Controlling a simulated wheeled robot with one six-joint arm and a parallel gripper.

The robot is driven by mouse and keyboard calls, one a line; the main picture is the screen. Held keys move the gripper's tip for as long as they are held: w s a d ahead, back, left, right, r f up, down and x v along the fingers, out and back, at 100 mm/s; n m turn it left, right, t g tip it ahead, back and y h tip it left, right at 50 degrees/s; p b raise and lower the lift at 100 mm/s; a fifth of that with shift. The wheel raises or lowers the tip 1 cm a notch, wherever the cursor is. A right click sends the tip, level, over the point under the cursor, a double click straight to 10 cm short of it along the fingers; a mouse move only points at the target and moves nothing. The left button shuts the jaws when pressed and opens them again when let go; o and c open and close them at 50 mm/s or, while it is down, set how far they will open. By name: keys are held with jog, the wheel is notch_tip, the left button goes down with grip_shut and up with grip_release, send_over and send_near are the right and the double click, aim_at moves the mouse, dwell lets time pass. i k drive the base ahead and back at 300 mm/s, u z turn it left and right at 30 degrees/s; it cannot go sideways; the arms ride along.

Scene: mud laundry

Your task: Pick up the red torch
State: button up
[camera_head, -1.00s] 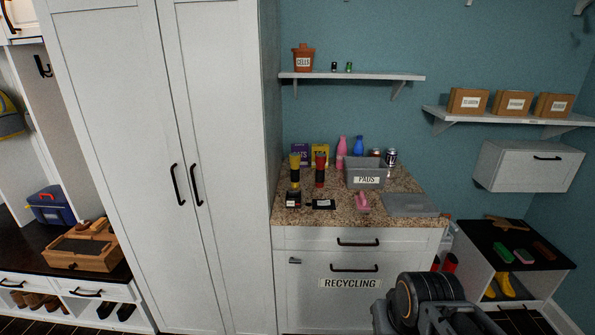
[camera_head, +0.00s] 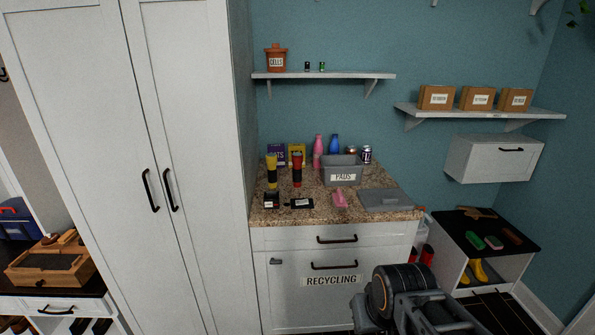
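The red torch (camera_head: 297,171) stands upright on the granite counter (camera_head: 377,205), with a red head and a darker body. A yellow torch (camera_head: 272,172) with a black body stands upright just to its left. My arm shows at the bottom right in front of the drawers, well below and to the right of the red torch. My gripper's fingertips cannot be made out, so its opening is not shown.
A grey bin labelled PADS (camera_head: 342,171), a pink item (camera_head: 339,199), a grey lid (camera_head: 385,199) and small black items (camera_head: 299,203) share the counter. Bottles and boxes stand behind. A shelf (camera_head: 330,75) hangs above; a tall white cabinet (camera_head: 130,150) borders the left.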

aim_at(296, 157)
jog(key=u, duration=0.35)
jog(key=i, duration=1.85)
jog(key=z, duration=0.35)
